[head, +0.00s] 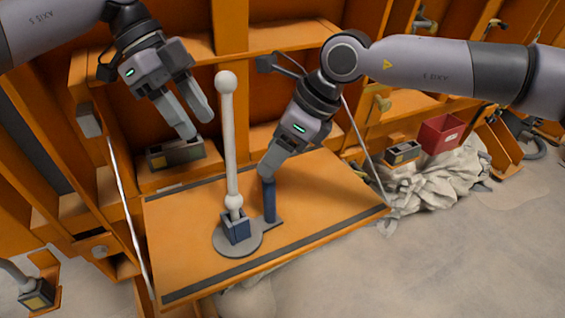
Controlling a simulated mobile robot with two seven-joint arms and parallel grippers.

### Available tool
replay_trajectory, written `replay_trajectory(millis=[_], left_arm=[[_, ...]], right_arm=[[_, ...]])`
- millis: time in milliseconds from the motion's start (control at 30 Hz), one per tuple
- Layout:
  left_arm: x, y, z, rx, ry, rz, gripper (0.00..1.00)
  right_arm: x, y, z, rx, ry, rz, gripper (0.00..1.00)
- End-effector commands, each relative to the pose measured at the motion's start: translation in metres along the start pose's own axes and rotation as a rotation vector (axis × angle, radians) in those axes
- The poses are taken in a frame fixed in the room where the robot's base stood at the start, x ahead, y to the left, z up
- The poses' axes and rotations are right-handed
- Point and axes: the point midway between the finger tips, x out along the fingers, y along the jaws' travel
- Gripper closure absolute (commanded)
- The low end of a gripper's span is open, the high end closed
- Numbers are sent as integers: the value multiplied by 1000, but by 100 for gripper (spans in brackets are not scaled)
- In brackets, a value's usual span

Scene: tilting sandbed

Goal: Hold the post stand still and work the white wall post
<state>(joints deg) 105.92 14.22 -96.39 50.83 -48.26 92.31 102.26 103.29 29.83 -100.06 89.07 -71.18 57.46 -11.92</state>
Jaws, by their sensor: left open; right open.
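The white wall post (229,145) stands nearly upright, with a ball at its top and another low down. Its foot sits in a blue socket on the post stand (237,243), a round grey base on the orange board. A blue upright handle (269,201) rises from the stand's right side. My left gripper (201,128) is open, left of the post's upper part and apart from it in the picture. My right gripper (266,172) is at the top of the blue handle, fingers pointing down. Its finger gap is hard to see, and I cannot tell whether it touches the handle.
The orange board (330,190) has dark edge strips and clear room right of the stand. A white cord runs down at each side. A red bin (440,133) and crumpled grey cloth (440,175) lie right. Orange wall frames stand close behind my arms.

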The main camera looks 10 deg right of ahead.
Motion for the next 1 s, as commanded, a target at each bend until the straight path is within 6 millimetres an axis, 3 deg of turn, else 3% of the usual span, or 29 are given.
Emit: replay_trajectory(millis=[200, 633, 1000], left_arm=[[0, 0, 0, 0, 0, 0, 57], [0, 0, 0, 0, 0, 0, 57], [0, 0, 0, 0, 0, 0, 57]], right_arm=[[29, 1, -29, -26, 131, -11, 43], [85, 1, -38, -27, 138, -12, 43], [99, 0, -40, -27, 135, -13, 43]])
